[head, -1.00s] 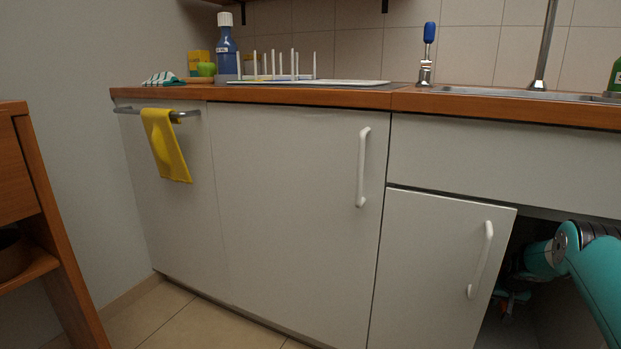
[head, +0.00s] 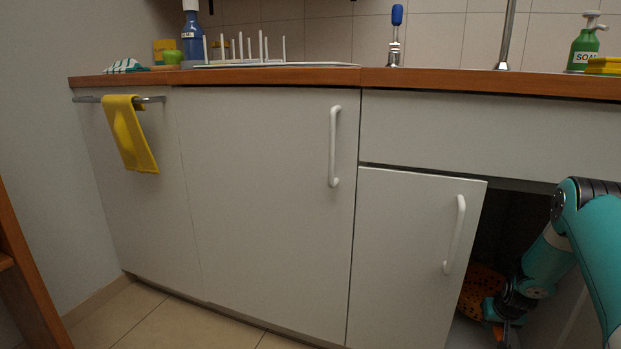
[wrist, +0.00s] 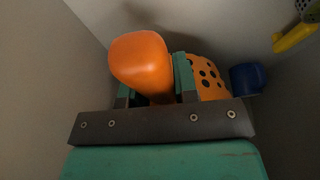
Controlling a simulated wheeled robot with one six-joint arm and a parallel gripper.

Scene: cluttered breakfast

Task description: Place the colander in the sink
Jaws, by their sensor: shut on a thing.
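The orange colander (head: 479,287) with dark holes is inside the open lower cabinet, partly hidden by the cabinet door and my arm. In the wrist view its perforated body (wrist: 207,78) lies beyond the fingers and its smooth orange handle (wrist: 141,60) is close to the camera. My gripper (wrist: 156,88) is shut on the handle. In the head view my gripper (head: 502,322) is low in the cabinet opening, its tips hard to make out. The sink basin is hidden behind the counter edge; its tap (head: 506,38) rises above the counter.
The cabinet door (head: 405,255) stands left of my arm. The wooden counter edge (head: 480,80) runs above the opening. A green soap bottle (head: 583,48) and a yellow item (head: 605,66) are at the right. In the wrist view a blue cup (wrist: 248,78) is near the colander.

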